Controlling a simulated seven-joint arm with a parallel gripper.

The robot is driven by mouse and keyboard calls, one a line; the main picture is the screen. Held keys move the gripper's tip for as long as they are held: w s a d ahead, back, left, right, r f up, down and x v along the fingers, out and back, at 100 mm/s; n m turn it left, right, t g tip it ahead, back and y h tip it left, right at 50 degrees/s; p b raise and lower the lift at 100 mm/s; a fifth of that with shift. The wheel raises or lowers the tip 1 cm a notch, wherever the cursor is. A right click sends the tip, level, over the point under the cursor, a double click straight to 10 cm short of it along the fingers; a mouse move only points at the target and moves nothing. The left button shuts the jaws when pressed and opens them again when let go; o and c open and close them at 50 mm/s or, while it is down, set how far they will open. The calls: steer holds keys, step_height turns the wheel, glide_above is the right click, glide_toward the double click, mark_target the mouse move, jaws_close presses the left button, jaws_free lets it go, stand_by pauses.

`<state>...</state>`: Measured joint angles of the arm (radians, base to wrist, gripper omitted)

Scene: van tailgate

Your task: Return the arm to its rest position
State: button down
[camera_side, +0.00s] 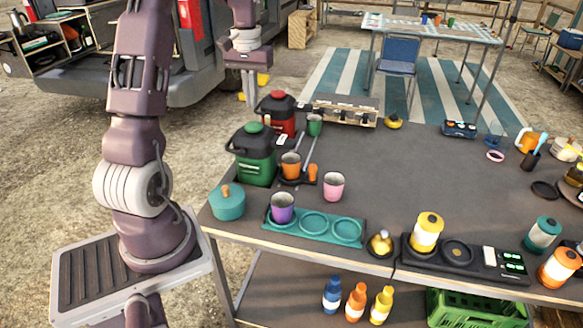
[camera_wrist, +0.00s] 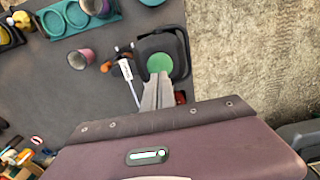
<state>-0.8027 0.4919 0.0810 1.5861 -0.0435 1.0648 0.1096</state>
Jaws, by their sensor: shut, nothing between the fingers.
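My arm rises from its base at the left of the side view and bends over at the top of the picture. My gripper (camera_side: 247,90) points down beyond the table's back left corner, above and behind the green jug (camera_side: 255,163). Its fingers are together with nothing between them. In the wrist view my gripper (camera_wrist: 159,82) also shows shut, and the green jug's lid (camera_wrist: 160,63) lies just beyond the fingertips in the picture. The gripper looks apart from the jug and from the red jug (camera_side: 278,113).
The grey table (camera_side: 400,170) carries a teal tray (camera_side: 345,238) with a purple cup (camera_side: 283,206), a pink cup (camera_side: 334,185), a teal pot (camera_side: 227,203) and a yellow canister (camera_side: 427,231). The van (camera_side: 205,65) stands behind my arm. Bare ground lies left of the table.

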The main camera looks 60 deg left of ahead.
steer(key=shift+r, duration=0.15)
steer(key=s+d+r+m+t, duration=0.1)
steer(key=d+r, duration=0.2)
steer(key=d, duration=0.4)
steer(key=s+d+r+m+t+y, duration=0.1)
steer(key=d+r+m, duration=0.15)
steer(key=d, duration=0.35)
steer(key=s+d+r+m+t, duration=0.1)
steer(key=d+r, duration=0.3)
steer(key=d, duration=0.3)
steer(key=s+d+f+m+t+h, duration=0.1)
steer(key=s+d+m, duration=0.3)
steer(key=s+d, duration=0.8)
steer(key=shift+s+d+t, duration=0.35)
steer(key=shift+s+t, duration=0.05)
steer(key=shift+t, duration=0.4)
